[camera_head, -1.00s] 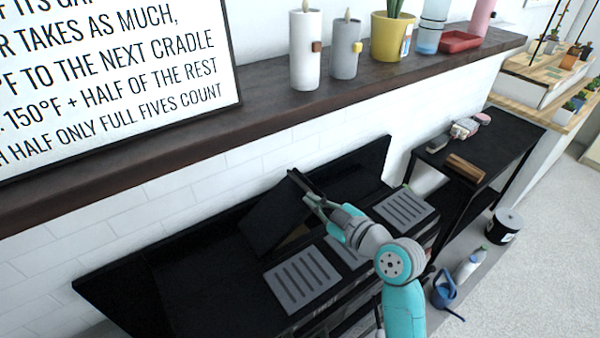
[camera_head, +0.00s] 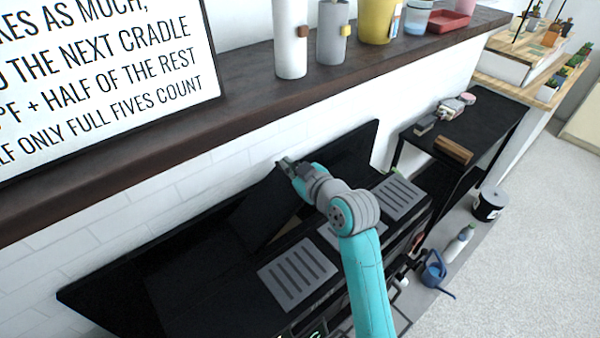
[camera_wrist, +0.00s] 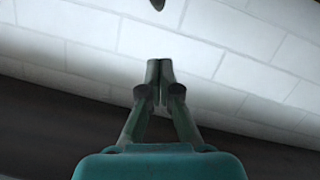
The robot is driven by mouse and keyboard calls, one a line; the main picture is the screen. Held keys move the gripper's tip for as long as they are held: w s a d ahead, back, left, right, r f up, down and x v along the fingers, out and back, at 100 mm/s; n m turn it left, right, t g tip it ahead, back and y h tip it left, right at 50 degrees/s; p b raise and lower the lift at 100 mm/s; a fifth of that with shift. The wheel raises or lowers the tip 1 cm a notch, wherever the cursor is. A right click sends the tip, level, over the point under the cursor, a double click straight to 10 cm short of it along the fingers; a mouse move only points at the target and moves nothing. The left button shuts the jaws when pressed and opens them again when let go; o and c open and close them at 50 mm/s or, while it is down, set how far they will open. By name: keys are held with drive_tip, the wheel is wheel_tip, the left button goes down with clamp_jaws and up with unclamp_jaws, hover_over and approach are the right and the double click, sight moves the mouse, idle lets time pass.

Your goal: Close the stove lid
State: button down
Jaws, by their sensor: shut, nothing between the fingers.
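The black stove (camera_head: 190,290) stands against the white wall, with grey slotted grates on top. A dark lid panel (camera_head: 262,208) stands tilted up near its middle, leaning toward the wall. My gripper (camera_head: 285,163) is at the panel's upper right edge, close to the wall; I cannot tell whether it touches. In the wrist view my gripper (camera_wrist: 159,68) is shut, with its fingertips together and nothing between them. They point toward the white tiled wall. The lid cannot be made out clearly in the wrist view. My arm hides part of the stove's right half.
A dark shelf (camera_head: 240,103) runs along the wall above the stove, carrying candles, a yellow pot (camera_head: 376,20) and a framed sign (camera_head: 90,75). A black side table (camera_head: 480,125) stands right of the stove. A blue watering can (camera_head: 433,270) is on the floor. Open floor lies at right.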

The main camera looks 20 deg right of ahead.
sight(292, 191)
drive_tip(key=f, duration=0.1)
drive_tip(key=w+f, duration=0.1)
drive_tip(key=f, duration=0.1)
drive_tip(key=shift+w+d, duration=0.25)
drive_tip(key=shift+d, duration=0.05)
drive_tip(key=shift+w+d+f, duration=0.1)
drive_tip(key=shift+d+f, duration=0.05)
drive_tip(key=shift+f, duration=0.45)
drive_tip(key=d+f+m, duration=0.1)
drive_tip(key=d+f, duration=0.1)
drive_tip(key=w+d+f+m+y, duration=0.1)
drive_tip(key=d+f, duration=0.1)
drive_tip(key=f, duration=0.1)
drive_tip(key=shift+w+d+m, duration=0.2)
drive_tip(key=shift+m, duration=0.1)
